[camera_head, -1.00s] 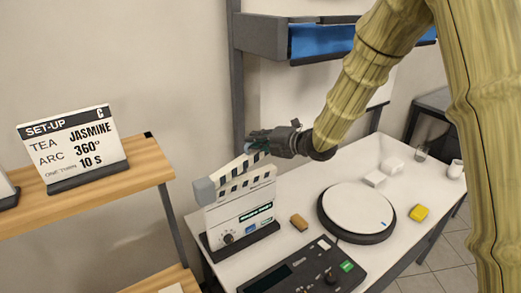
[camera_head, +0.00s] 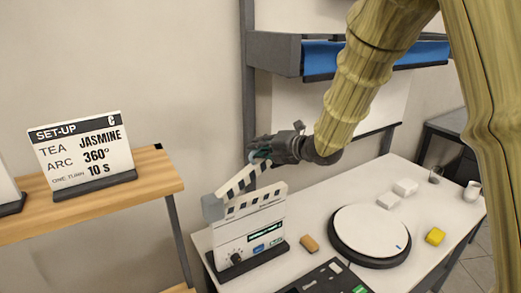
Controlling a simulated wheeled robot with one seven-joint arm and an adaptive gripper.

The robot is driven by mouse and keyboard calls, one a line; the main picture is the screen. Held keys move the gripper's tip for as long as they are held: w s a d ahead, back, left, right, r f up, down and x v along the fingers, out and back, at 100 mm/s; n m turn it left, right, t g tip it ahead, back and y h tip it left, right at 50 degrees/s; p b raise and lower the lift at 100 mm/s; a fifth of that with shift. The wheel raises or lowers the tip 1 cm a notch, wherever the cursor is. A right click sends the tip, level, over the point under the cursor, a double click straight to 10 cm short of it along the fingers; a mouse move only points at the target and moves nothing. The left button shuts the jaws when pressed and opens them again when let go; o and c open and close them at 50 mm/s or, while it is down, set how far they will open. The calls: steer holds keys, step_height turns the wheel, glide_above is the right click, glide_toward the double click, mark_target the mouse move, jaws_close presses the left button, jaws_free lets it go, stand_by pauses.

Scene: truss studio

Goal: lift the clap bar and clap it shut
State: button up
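The clapperboard (camera_head: 255,228) stands upright on a dark base on the white table, with a white face and a small lit display. Its striped clap bar (camera_head: 240,182) is tilted up from the grey hinge block (camera_head: 212,207) at the left, leaving a wedge-shaped gap above the fixed striped strip (camera_head: 256,199). My gripper (camera_head: 259,155) is at the raised free end of the bar, reaching in from the right. The fingertips overlap the bar's tip; whether they are closed on it or only touch it is too small to tell.
A wooden shelf (camera_head: 160,172) with a set-up sign (camera_head: 85,155) stands left. A blue-lined rack (camera_head: 320,57) hangs behind.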

steer(key=shift+f, duration=0.15)
steer(key=v, duration=1.2)
